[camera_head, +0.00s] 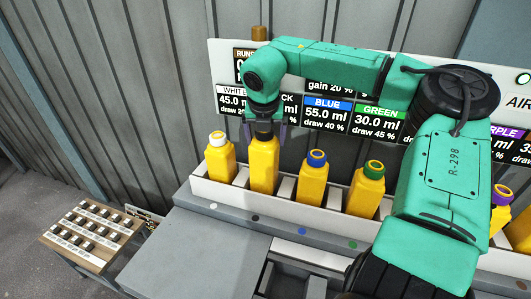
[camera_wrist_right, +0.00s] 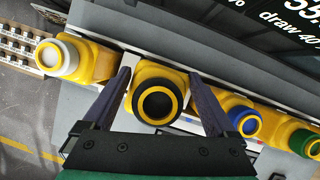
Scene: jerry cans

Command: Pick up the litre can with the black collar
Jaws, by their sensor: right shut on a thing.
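The litre can with the black collar (camera_head: 263,166) is yellow and stands upright in the white rack, second from the left. In the right wrist view its black collar (camera_wrist_right: 157,101) lies between my two fingers. My right gripper (camera_head: 263,130) reaches down onto the top of this can from above and is shut on it. The gripper also shows in the right wrist view (camera_wrist_right: 160,92), with one finger on each side of the can's neck. In the head view the collar is mostly hidden by the gripper. My left gripper is not in view.
A white-collared can (camera_head: 220,157) stands just left, a blue-collared can (camera_head: 313,178) just right, then a green-collared can (camera_head: 365,190). A purple-collared can (camera_head: 500,208) is partly behind my arm. Label boards (camera_head: 327,114) hang behind. A wooden box of switches (camera_head: 92,236) stands at lower left.

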